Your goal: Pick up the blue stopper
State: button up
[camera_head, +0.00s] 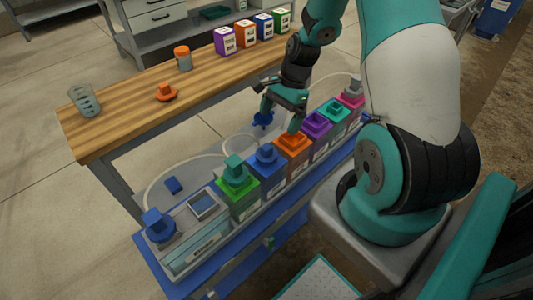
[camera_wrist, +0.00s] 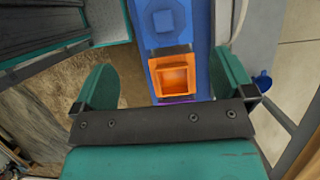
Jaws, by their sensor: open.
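A blue stopper (camera_head: 266,154) with a square knob sits on top of the blue tank in the row. In the wrist view it is the blue octagonal piece with a raised square (camera_wrist: 166,20), at the top edge. My gripper (camera_head: 281,114) is open and empty above the row, near the orange tank (camera_head: 293,144). In the wrist view the open orange neck (camera_wrist: 175,79) lies between my fingers (camera_wrist: 165,80), and the blue stopper is beyond them. Other blue pieces are a knobbed one (camera_head: 160,225) at the left end and one (camera_head: 263,120) behind the row.
Green (camera_head: 236,178), purple (camera_head: 317,125), teal and pink tanks share the row, with pale hoses behind. A small blue block (camera_head: 173,185) lies behind the left end. The wooden bench (camera_head: 135,110) holds a beaker (camera_head: 85,100), an orange piece (camera_head: 166,93), a jar and several cartons.

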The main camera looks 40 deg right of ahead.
aim_at(267, 146)
jog(key=x, duration=0.7)
jog(key=shift+w+x, duration=0.15)
jog(key=shift+x, duration=1.15)
jog(key=shift+w+x, duration=0.15)
jog(key=shift+x, duration=1.2)
jog(key=shift+a, duration=0.1)
jog(key=c, duration=1)
